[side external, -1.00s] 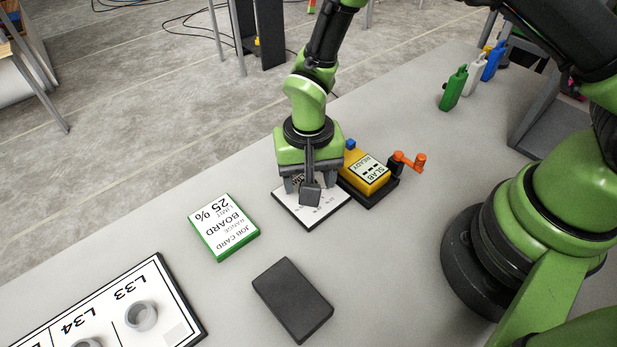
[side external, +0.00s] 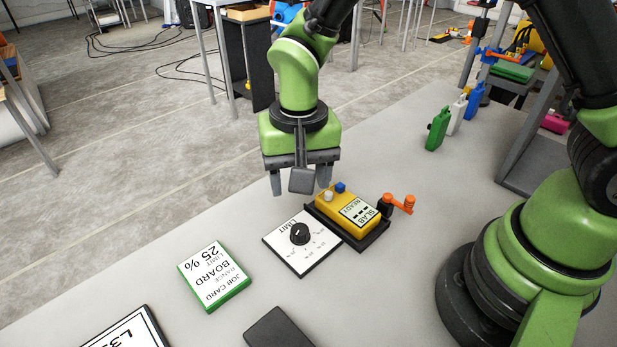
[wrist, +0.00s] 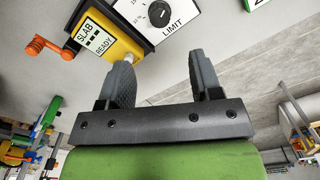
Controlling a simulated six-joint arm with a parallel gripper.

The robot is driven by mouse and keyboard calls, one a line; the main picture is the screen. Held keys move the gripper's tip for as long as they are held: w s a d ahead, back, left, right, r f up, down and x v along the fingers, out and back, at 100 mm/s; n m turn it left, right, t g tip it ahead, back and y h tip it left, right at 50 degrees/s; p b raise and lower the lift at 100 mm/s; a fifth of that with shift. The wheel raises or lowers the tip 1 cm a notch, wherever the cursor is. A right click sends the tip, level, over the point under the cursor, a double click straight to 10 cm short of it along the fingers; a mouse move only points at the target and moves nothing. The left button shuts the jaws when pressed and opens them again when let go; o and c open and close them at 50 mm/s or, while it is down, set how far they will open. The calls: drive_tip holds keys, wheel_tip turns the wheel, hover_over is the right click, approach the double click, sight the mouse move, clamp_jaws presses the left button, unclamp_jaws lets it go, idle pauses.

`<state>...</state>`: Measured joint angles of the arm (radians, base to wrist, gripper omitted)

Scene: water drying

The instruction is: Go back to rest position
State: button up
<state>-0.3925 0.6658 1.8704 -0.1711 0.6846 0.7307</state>
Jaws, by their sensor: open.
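My gripper (side external: 300,185) is open and empty. In the side view it hangs above and behind the white LIMIT panel (side external: 290,262), clear of it. A black dial knob (side external: 299,233) stands on that panel, and it also shows in the wrist view (wrist: 159,13) beyond my fingers. A yellow SLAB READY device (side external: 345,213) on a black base sits right of the panel, with a blue and a white button on top and an orange crank (side external: 401,204) at its side.
A green-edged job card (side external: 214,276) reading 25 % lies left of the panel. A dark block (side external: 278,330) and a lettered board (side external: 130,335) are cut off at the bottom. Green, white and blue bottles (side external: 438,130) stand at the back right. The table between is bare.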

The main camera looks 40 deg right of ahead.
drive_tip(key=s+d+r+t, duration=0.2)
drive_tip(key=d+r, duration=0.1)
drive_tip(key=r, duration=0.6)
drive_tip(key=s+d+r+n+t+y, duration=0.1)
drive_tip(key=s+d+r+t, duration=0.4)
drive_tip(key=s+r, duration=0.5)
drive_tip(key=s+d+n, duration=0.1)
drive_tip(key=s, duration=0.2)
drive_tip(key=shift+d+y, duration=0.2)
drive_tip(key=shift+y, duration=0.2)
